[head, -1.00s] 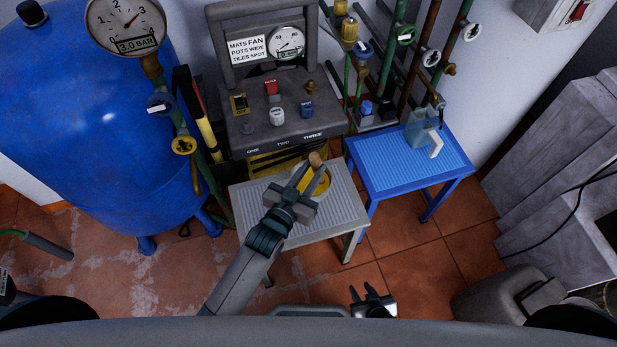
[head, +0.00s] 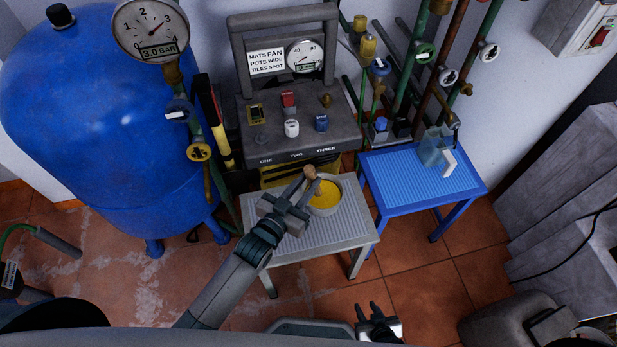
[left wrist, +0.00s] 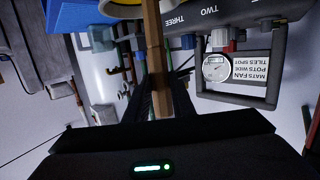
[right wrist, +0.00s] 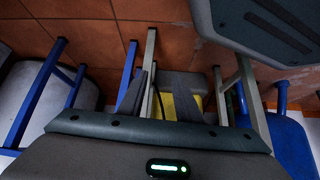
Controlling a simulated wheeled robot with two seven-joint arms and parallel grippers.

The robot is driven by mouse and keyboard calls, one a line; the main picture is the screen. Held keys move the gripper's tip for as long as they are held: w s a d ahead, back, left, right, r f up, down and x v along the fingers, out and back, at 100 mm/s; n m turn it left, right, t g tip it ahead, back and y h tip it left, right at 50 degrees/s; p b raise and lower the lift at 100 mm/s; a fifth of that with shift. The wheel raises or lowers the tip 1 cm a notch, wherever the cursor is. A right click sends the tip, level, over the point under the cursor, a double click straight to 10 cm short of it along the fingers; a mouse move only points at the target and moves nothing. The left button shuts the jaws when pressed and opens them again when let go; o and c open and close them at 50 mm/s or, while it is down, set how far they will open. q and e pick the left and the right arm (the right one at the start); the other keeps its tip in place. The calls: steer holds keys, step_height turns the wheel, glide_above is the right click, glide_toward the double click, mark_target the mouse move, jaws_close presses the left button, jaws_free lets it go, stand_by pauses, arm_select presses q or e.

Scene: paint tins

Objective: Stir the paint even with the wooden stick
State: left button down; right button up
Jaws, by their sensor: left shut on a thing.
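An open tin of yellow paint (head: 327,198) stands on the grey slatted table. My left gripper (head: 304,190) is shut on the wooden stick (head: 310,172), whose top shows at the tin's upper left rim. In the left wrist view the stick (left wrist: 153,45) runs between the fingers (left wrist: 160,88) towards the tin (left wrist: 120,10) at the top edge. I cannot tell whether its lower end is in the paint. My right gripper (head: 372,311) is low in front of the tables; the right wrist view shows its fingers (right wrist: 177,95) apart and empty.
The grey table (head: 345,236) stands beside a blue table (head: 415,178) with a clear bluish jug (head: 433,150). A dark control panel (head: 290,115) is close behind the tin. A blue tank (head: 110,120) and pipes (head: 405,75) flank it. Floor at the front is open.

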arm_select(q)
steer(key=shift+s+d, duration=0.6)
steer(key=shift+d, duration=0.1)
